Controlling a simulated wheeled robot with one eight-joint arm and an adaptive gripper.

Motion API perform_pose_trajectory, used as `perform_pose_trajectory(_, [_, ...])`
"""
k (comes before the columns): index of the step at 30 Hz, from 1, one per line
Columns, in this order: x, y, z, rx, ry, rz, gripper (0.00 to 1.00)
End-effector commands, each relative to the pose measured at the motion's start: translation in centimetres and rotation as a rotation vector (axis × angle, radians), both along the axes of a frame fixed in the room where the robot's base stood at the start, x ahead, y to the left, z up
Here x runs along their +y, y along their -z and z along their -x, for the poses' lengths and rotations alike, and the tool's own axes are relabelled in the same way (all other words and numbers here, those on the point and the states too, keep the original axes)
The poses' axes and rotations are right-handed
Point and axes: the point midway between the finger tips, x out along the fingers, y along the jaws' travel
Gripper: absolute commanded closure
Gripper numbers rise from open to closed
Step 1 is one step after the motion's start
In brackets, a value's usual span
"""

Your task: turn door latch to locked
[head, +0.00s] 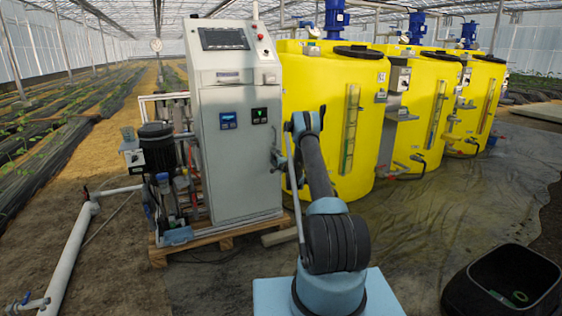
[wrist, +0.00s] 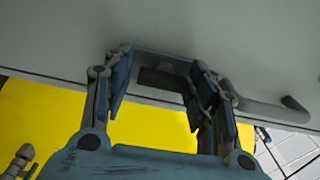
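The door latch shows in the wrist view on the grey cabinet door (head: 240,165). Its dark plate (wrist: 162,78) lies between my fingers, and a grey lever (wrist: 270,109) runs to the right from behind the right finger. My gripper (wrist: 162,84) is open, with a finger on each side of the plate. I cannot tell whether the right finger touches the lever. In the head view my gripper (head: 279,158) is at the right edge of the cabinet front, and the latch there is hidden or too small to make out.
Yellow tanks (head: 335,75) stand close to the right of the cabinet. A pump (head: 157,148) and pipework are at its left, on a wooden pallet (head: 225,234). A black bin (head: 505,285) is at the front right. The floor between is mostly clear.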

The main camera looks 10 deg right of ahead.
Motion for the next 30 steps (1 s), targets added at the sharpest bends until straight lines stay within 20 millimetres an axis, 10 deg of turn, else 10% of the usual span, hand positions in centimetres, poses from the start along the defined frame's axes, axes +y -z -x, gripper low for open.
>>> perform_pose_trajectory(14, [-0.1, -0.1, 0.7, -0.001, -0.001, -0.001, 0.37])
perform_pose_trajectory(30, [-3.0, 0.0, 9.2, 0.001, 0.0, -0.001, 0.37])
